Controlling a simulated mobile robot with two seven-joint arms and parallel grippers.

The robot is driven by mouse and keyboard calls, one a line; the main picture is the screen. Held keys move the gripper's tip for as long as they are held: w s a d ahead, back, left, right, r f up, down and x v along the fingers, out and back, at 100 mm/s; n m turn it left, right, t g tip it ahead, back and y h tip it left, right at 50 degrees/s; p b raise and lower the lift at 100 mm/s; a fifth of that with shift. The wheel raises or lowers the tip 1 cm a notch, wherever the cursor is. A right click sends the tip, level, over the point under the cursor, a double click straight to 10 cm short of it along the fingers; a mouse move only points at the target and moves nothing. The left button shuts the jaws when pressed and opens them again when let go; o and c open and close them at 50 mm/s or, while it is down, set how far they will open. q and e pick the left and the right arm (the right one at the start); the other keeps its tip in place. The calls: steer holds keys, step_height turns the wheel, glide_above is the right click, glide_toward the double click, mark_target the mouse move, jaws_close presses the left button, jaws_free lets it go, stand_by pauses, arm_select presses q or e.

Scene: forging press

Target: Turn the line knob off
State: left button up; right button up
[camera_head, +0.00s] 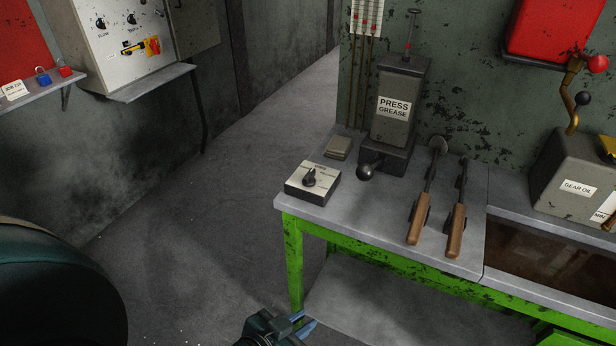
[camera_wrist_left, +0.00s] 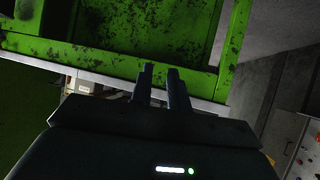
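A small box with a pale top and a black rotary knob (camera_head: 311,177) sits on the grey bench top near its left front corner. Its lettering is too small to read, so I cannot confirm its label or setting. My left gripper (camera_head: 302,321) is low at the bottom of the head view, in front of the bench's left leg and below the bench top, apart from the knob. In the left wrist view the two dark fingers (camera_wrist_left: 160,85) stand a little apart with nothing between them, and green bench framework lies beyond. My right gripper is not in view.
The green-framed bench (camera_head: 293,265) has a lower shelf. On top, a press grease unit (camera_head: 392,110) stands behind the knob box, with two wooden-handled tools (camera_head: 456,232) to the right. A wall panel (camera_head: 115,55) with other knobs is at upper left. Open floor lies left of the bench.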

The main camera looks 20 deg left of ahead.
arm_select(q)
steer(key=o, duration=0.3)
steer(key=w+a+r+t, duration=0.1)
steer(key=w+r, duration=0.1)
steer(key=w, duration=0.1)
steer(key=w+a+r+t, duration=0.1)
steer(key=w+a+r, duration=0.1)
steer(key=w+a+r+t, duration=0.1)
steer(key=w+a+r, duration=0.1)
steer(key=w, duration=0.1)
steer(key=shift+w+n+t+b, duration=0.3)
steer(key=shift+w+n+t, duration=0.05)
steer(key=shift+n+t, duration=0.05)
steer(key=shift+o, duration=0.2)
steer(key=n+t+y, duration=0.2)
steer(key=t+y, duration=0.1)
glide_toward(305, 182)
steer(key=w+p, duration=0.1)
steer(key=w, duration=0.9)
steer(key=shift+w+d, duration=0.15)
steer(key=shift+w, duration=0.15)
steer(key=shift+c, duration=0.2)
jaws_close()
